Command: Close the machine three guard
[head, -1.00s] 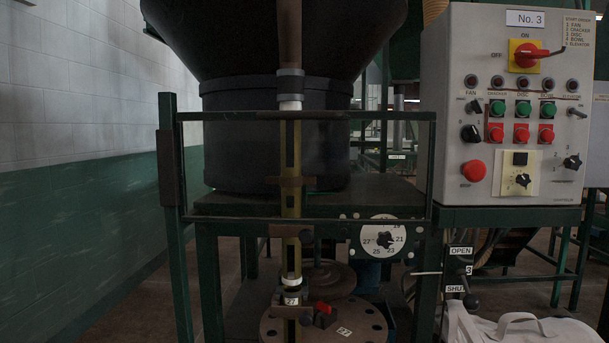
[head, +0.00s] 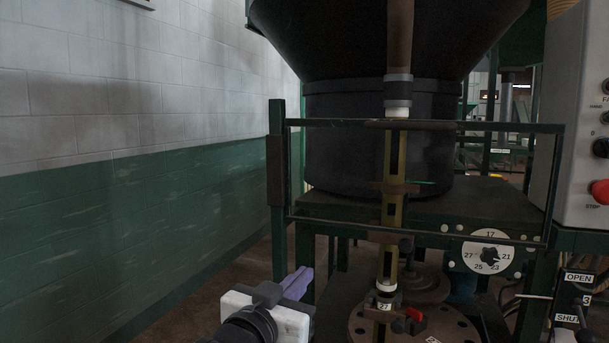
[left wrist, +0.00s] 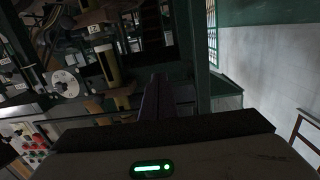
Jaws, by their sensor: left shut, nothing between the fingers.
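The guard (head: 340,123) is a thin dark rectangular frame across the front of machine three, beside the green left post (head: 278,220). Black hopper and a vertical tube show through it. I cannot tell how far it stands open. My left gripper (head: 299,282) has purple fingers, closed together and empty, low in the head view, in front of the left post's foot and below the frame's lower rail. It appears apart from the guard. In the left wrist view its fingers (left wrist: 156,95) point toward the machine. My right gripper is not in view.
The control panel (head: 578,130) stands at the right. A numbered dial (head: 487,254) sits below the guard's lower right, and an OPEN/SHUT lever plate (head: 578,278) is further right. A white and green wall (head: 130,200) runs along the left, with free floor between.

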